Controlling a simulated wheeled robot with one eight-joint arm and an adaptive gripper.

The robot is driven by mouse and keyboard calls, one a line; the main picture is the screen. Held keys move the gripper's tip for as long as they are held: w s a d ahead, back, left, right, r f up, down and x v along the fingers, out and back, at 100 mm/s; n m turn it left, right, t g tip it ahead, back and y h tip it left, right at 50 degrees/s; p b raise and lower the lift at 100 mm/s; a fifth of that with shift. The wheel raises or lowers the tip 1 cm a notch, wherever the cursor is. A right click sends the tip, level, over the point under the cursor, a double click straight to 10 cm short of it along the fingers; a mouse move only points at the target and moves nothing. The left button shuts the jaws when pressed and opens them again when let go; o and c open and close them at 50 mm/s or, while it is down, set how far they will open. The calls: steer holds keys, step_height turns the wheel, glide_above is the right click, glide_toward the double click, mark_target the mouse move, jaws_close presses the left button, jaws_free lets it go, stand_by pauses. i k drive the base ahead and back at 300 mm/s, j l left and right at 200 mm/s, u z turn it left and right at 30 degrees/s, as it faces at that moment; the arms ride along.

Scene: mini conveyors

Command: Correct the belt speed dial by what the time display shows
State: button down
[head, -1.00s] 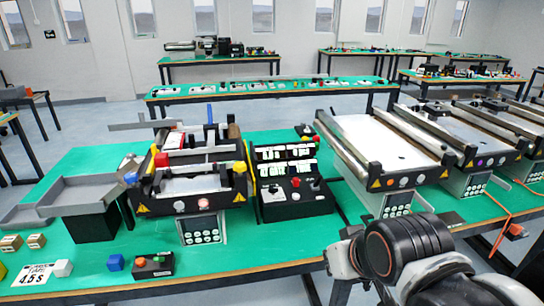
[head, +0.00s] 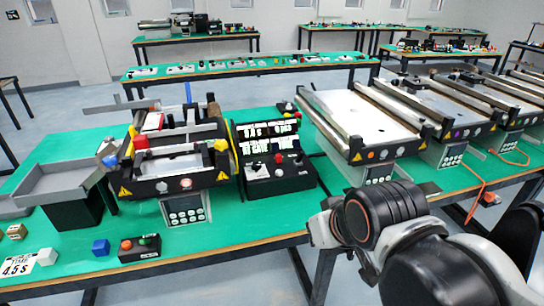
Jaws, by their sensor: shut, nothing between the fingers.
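A black control box (head: 277,186) stands on the green table, right of the small conveyor. Its upper panel carries a display (head: 266,132) with white lit text, too small to read surely. Below it are a red knob (head: 279,158) and light knobs; I cannot tell which is the speed dial or where it points. The mini conveyor (head: 150,187) has a pale belt between black side frames. A white card (head: 18,266) at the front left reads 4.5 S. Links of my arm fill the lower right; my gripper does not show.
A grey tray (head: 62,180) stands left of the conveyor. Larger conveyors (head: 365,122) stand to the right. Bare green table lies in front of the control box.

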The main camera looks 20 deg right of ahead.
mark_target(256, 167)
steer(key=i+j, duration=0.1)
steer(key=i, duration=0.95)
